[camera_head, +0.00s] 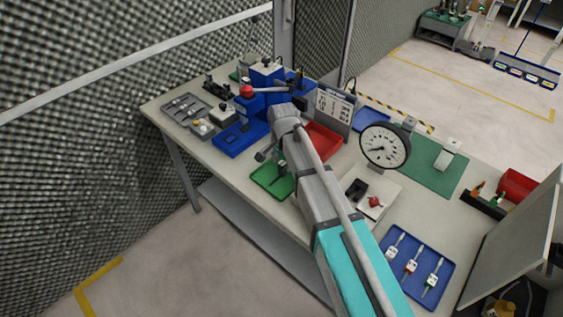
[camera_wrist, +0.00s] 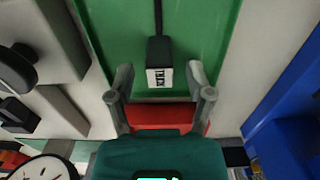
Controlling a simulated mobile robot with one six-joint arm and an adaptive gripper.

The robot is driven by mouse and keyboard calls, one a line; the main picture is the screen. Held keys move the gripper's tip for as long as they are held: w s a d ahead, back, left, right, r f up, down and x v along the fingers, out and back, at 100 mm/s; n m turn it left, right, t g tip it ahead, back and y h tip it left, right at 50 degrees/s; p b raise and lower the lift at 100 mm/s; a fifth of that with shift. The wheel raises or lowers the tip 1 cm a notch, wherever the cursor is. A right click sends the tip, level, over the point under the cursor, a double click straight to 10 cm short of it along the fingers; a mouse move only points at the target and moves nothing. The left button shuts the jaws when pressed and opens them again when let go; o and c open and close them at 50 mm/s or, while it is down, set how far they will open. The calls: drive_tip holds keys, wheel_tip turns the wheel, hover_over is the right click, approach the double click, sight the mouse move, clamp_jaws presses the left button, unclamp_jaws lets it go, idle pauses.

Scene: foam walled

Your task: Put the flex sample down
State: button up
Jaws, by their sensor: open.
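The flex sample (camera_wrist: 160,74) is a dark piece with a white printed label and a thin dark stalk. In the wrist view it lies over the green tray (camera_wrist: 112,30), between the fingers of my gripper (camera_wrist: 159,78). The fingers are open, with a gap on each side of the label end. In the head view my gripper (camera_head: 270,158) is just above the green tray (camera_head: 262,178) near the table's front edge. The sample is small and partly hidden by my arm there.
A blue press (camera_head: 260,105) and grey tray (camera_head: 186,112) stand to the left. A red bin (camera_head: 322,142), a sign board (camera_head: 334,107) and a dial gauge (camera_head: 385,146) stand behind my arm. A blue tray (camera_head: 440,250) with three labelled pieces lies at right.

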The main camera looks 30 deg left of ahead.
sight(283, 163)
drive_tip(key=shift+r, duration=0.1)
wheel_tip(283, 163, up, 12)
drive_tip(key=p, duration=1.2)
drive_tip(key=shift+w, duration=0.1)
drive_tip(key=shift+d, duration=0.1)
idle(0.9)
drive_tip(key=w+d+n, duration=0.1)
drive_tip(key=w+d, duration=0.2)
drive_tip(key=d, duration=2.2)
drive_tip(key=s+d+n, duration=0.1)
drive_tip(key=s+d, duration=0.2)
drive_tip(key=d, duration=0.7)
drive_tip(key=s+d+n, duration=0.1)
drive_tip(key=s+d, duration=0.2)
drive_tip(key=d, duration=0.8)
drive_tip(key=shift+s+d, duration=0.15)
drive_tip(key=shift+d, duration=0.05)
